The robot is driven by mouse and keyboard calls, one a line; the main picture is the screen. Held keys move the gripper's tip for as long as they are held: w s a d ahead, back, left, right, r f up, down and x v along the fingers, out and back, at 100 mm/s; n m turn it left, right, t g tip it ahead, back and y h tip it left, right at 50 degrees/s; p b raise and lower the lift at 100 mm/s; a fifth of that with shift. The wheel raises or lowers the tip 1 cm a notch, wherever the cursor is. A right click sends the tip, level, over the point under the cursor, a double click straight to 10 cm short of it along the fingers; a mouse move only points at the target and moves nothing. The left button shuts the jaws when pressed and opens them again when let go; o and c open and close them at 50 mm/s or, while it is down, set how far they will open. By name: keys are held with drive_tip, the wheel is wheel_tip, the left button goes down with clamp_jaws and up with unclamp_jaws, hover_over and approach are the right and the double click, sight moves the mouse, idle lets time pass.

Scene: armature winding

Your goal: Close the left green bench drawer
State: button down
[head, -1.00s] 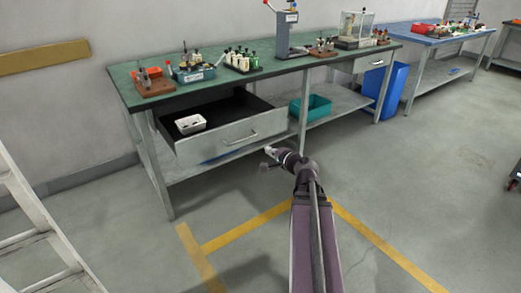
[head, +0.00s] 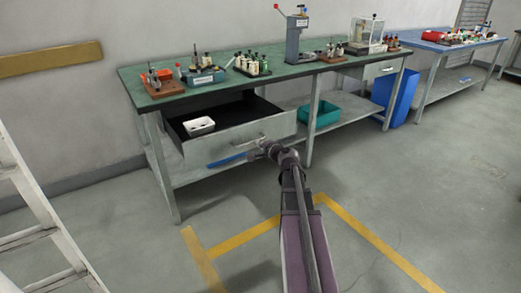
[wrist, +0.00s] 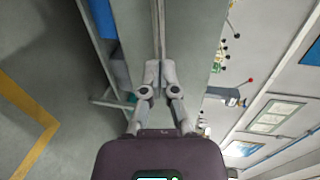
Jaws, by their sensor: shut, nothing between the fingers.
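The left drawer (head: 215,147) of the green-topped bench (head: 222,86) is pulled out. Its pale grey front faces me, and its dark inside holds a small white tray (head: 199,126). My gripper (head: 262,145) is at the right half of the drawer front and overlaps the place of the handle there. I cannot tell whether it touches the front. In the wrist view, my gripper (wrist: 160,70) has its fingertips together with nothing between them, close to a grey surface.
A teal bin (head: 321,114) sits on the lower shelf, right of the drawer. A blue bin (head: 400,98) stands at the bench's right end. A ladder (head: 45,225) is at the left. Bottles and a press (head: 296,35) stand on the benchtop. The marked floor in front is clear.

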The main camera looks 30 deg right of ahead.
drive_tip(key=shift+w+f, duration=0.1)
drive_tip(key=shift+w, duration=0.3)
hover_over(221, 122)
drive_tip(key=shift+s, duration=0.15)
drive_tip(key=shift+w, duration=0.2)
idle(0.4)
drive_tip(key=shift+w, duration=0.1)
drive_tip(key=shift+r, duration=0.2)
